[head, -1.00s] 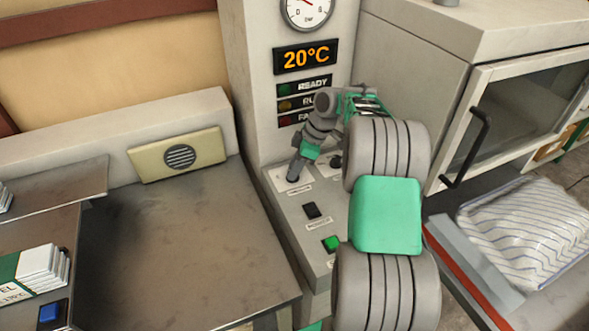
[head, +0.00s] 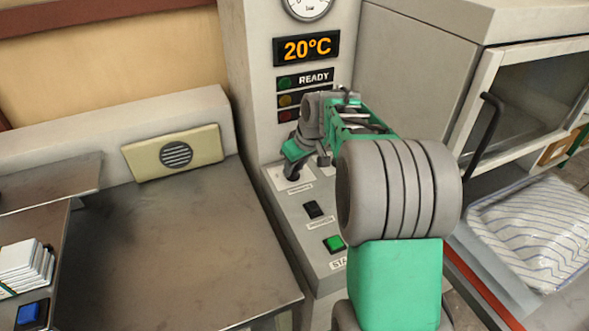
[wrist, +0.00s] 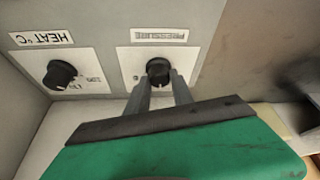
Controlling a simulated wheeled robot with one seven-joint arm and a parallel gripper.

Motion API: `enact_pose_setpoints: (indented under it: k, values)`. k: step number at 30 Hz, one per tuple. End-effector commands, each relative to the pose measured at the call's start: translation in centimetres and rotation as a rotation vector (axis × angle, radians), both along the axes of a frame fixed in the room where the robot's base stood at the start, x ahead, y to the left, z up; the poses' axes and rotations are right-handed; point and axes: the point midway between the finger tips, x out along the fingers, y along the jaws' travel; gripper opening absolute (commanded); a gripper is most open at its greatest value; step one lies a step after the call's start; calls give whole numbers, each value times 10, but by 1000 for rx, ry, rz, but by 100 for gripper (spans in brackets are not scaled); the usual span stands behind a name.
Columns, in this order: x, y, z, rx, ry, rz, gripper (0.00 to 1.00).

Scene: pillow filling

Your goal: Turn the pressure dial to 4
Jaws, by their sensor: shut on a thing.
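The pressure dial (wrist: 158,70) is a black knob on a white plate labelled PRESSURE in the wrist view, where the label appears upside down. My gripper (wrist: 160,82) is shut on the dial, one finger at each side. In the head view my gripper (head: 293,172) reaches down to the left dial plate on the grey control panel (head: 290,220). The fingers hide much of the plate's scale, so I cannot read the setting. The round gauge (head: 308,6) above is cut off by the frame's top edge.
The heat dial (wrist: 61,74) sits close beside the pressure dial. A black switch (head: 313,209) and a green start button (head: 334,244) lie nearer on the panel. The display (head: 306,48) reads 20°C. A striped pillow (head: 535,230) lies at right.

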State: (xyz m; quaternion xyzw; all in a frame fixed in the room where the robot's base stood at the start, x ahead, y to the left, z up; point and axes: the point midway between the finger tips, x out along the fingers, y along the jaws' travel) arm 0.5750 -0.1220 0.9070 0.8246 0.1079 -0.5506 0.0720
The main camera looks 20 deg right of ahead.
Motion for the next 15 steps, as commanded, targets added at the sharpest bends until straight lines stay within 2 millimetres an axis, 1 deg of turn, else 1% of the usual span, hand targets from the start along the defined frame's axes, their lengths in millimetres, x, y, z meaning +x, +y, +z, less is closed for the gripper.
enact_pose_setpoints:
  k: [7, 15]
  values:
    - [0, 1, -1, 0, 0, -99, 0]
    - [0, 1, 0, 0, 0, -133, 0]
